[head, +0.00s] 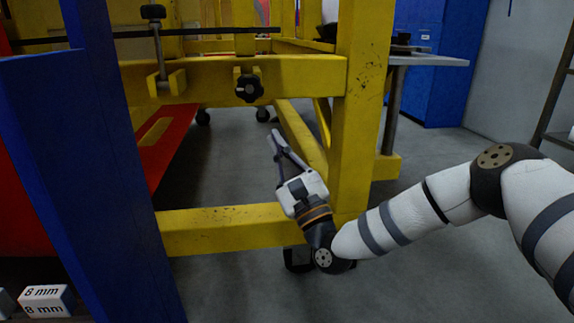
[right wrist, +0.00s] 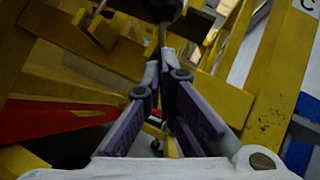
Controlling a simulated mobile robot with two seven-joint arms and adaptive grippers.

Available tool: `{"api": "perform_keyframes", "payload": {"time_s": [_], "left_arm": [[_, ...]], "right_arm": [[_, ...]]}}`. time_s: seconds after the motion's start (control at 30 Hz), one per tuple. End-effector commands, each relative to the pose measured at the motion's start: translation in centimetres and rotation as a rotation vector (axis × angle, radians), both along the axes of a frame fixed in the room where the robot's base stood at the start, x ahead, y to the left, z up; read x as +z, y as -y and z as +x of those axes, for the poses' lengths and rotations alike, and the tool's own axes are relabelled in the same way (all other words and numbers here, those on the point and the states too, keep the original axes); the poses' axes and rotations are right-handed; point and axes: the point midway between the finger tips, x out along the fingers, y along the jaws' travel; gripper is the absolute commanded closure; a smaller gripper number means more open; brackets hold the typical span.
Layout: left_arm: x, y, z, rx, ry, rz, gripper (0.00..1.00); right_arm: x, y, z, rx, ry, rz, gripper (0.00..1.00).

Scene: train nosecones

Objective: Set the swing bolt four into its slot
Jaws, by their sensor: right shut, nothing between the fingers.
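A swing bolt with a black star knob (head: 248,88) sits at a small yellow bracket on the front of the yellow beam, its knob facing me. Its shaft is mostly hidden behind the knob. Another swing bolt (head: 157,42) stands upright in a forked yellow slot bracket (head: 168,83) further left, with its black knob on top. I see no number on either. My right gripper (head: 274,137) is shut and empty, below and right of the facing knob and apart from it. In the right wrist view, its fingers (right wrist: 165,62) point toward a dark knob (right wrist: 158,8) at the top edge.
A yellow post (head: 357,110) stands just right of my right gripper, and a lower yellow rail (head: 225,228) runs below it. A blue post (head: 100,170) and a red panel (head: 165,150) are at left. A grey table (head: 430,60) stands behind right.

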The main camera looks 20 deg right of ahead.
Motion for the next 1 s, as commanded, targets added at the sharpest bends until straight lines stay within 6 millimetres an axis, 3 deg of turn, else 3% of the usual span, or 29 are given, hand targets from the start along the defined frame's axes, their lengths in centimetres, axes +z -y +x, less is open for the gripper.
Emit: {"api": "perform_keyframes", "payload": {"time_s": [0.1,0.3,0.77,1.0], "left_arm": [[-0.3,0.0,-0.1,0.0,-0.004,0.0,0.6],[0.2,0.0,0.1,0.0,0.003,0.0,0.6],[0.3,0.0,0.1,0.0,0.004,0.0,0.6],[1.6,-0.1,0.6,0.002,0.023,0.002,0.6]], "right_arm": [[1.4,-0.2,2.0,0.001,0.002,0.0,1.0],[4.2,-1.4,2.3,0.001,0.001,0.001,1.0],[4.8,-1.8,2.5,0.0,-0.001,0.0,1.0],[6.2,-0.8,2.2,-0.001,-0.039,0.011,1.0]]}}
